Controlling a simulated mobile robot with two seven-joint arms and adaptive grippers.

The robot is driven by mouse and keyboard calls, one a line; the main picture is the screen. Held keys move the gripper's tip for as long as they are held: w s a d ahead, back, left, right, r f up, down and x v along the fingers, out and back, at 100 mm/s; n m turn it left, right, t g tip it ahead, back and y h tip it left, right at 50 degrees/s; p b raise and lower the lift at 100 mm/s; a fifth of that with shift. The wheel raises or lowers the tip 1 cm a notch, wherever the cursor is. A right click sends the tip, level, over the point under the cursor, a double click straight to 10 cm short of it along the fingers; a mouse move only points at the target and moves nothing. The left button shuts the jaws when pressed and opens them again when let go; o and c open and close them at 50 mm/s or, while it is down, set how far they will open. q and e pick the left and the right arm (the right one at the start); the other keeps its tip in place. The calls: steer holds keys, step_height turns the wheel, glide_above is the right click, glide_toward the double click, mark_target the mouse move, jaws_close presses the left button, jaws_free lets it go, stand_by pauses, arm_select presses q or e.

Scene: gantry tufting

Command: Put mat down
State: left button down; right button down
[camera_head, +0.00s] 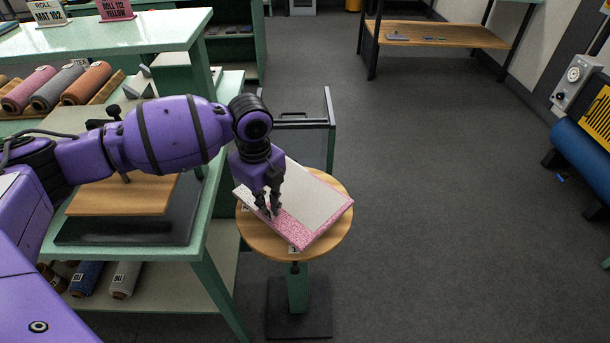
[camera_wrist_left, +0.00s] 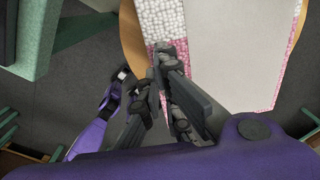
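The mat (camera_head: 310,195) is a flat rectangle with a plain pale area and pink-and-white tufted parts along its edges. It lies over the round wooden top (camera_head: 253,236) of a small stand, turned at an angle to it. The left wrist view shows the mat's pale area (camera_wrist_left: 235,45) close up. My left gripper (camera_head: 270,212) points down at the mat's left tufted part. In the left wrist view its fingertips (camera_wrist_left: 168,50) are close together at the tufting; whether they pinch it is hidden.
A green workbench (camera_head: 225,120) with a wooden board (camera_head: 125,195) stands left of the stand. Yarn rolls (camera_head: 50,90) lie on a rack at the far left. Open floor (camera_head: 440,200) lies to the right. A wooden-topped table (camera_head: 435,35) stands at the back.

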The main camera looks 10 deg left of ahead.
arm_select(q)
steer(key=shift+w+f, duration=0.7)
steer(key=shift+f, duration=0.2)
step_height(320, 180, down, 3)
steer(key=shift+f, duration=0.1)
steer(key=c, duration=2)
jaws_free()
steer(key=shift+f, duration=0.1)
